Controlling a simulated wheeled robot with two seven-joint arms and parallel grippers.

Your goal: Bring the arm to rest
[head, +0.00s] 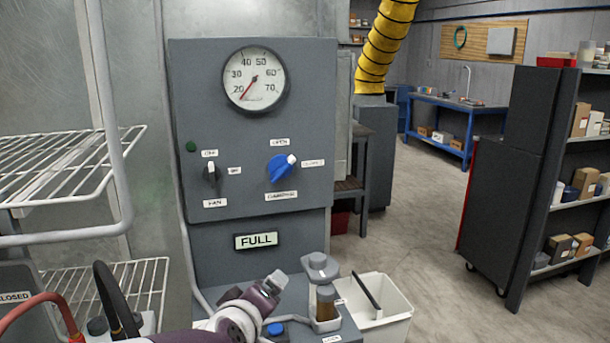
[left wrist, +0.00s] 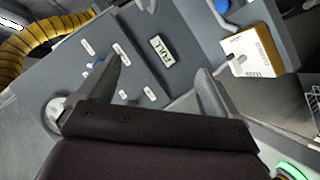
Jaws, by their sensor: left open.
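My left gripper (left wrist: 160,62) is open in the left wrist view, its two dark fingers spread wide with nothing between them. Beyond the fingers is the grey control panel (head: 225,130), with the lit FULL display (left wrist: 161,50) seen between them. In the head view, part of my purple and white arm (head: 243,312) comes up from the bottom edge in front of the panel's lower ledge. My right gripper is in neither view.
The panel carries a round gauge (head: 255,79), a blue knob (head: 280,168) and a black fan knob (head: 211,174). An amber-filled container (head: 326,303) stands on the ledge near my arm, beside a white bin (head: 390,321). Wire racks (head: 75,165) are at left. Open floor lies right.

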